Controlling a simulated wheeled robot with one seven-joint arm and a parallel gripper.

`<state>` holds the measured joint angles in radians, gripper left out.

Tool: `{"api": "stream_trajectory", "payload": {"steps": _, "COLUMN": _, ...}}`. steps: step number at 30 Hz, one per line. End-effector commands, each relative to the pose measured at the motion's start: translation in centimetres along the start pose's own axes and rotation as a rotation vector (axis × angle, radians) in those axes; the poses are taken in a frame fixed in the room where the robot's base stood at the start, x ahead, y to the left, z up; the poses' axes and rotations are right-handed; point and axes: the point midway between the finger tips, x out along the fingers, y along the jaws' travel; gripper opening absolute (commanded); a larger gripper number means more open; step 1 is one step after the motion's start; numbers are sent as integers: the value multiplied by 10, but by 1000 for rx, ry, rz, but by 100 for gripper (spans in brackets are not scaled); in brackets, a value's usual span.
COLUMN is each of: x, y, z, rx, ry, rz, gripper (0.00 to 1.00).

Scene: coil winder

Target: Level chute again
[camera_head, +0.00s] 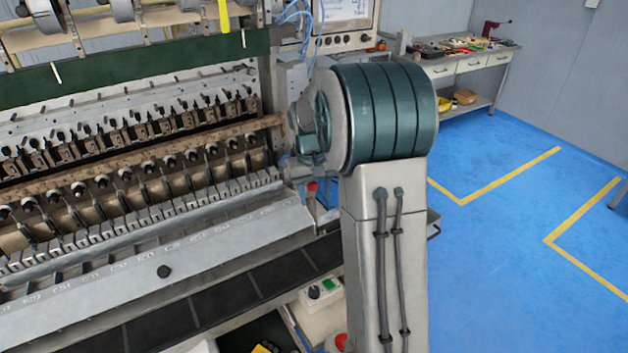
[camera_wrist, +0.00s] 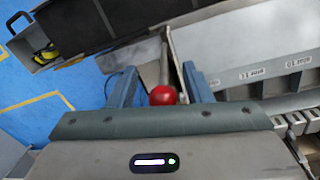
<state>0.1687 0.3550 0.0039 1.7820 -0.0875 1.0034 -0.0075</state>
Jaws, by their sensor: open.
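The chute (camera_head: 200,243) appears to be the long grey sloping metal panel with small labels along the front of the winder; I cannot tell its exact tilt. Its labelled end also shows at the upper right of the wrist view (camera_wrist: 225,50). A red ball knob (camera_head: 313,187) sits near the panel's right end. In the wrist view, the red ball (camera_wrist: 163,95) tops a thin metal lever. My gripper (camera_wrist: 158,82) is open, with one finger on each side of the ball and visible gaps. In the head view I cannot clearly make out the fingers.
A dark belt (camera_head: 215,300) runs below the panel. A small control box with a green button (camera_head: 325,291) stands near its right end. A workbench with tools (camera_head: 465,55) is at the back right. Blue floor to the right is clear.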

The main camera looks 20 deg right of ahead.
Motion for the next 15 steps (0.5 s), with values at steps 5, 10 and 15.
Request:
{"api": "stream_trajectory", "payload": {"steps": 5, "x": -26, "y": 0, "z": -1, "rx": 0, "ry": 7, "rz": 0, "gripper": 45}}
{"api": "stream_trajectory", "payload": {"steps": 10, "x": -66, "y": 0, "z": -1, "rx": 0, "ry": 7, "rz": 0, "gripper": 45}}
{"api": "stream_trajectory", "payload": {"steps": 15, "x": -103, "y": -1, "z": -1, "rx": -1, "ry": 5, "rz": 0, "gripper": 45}}
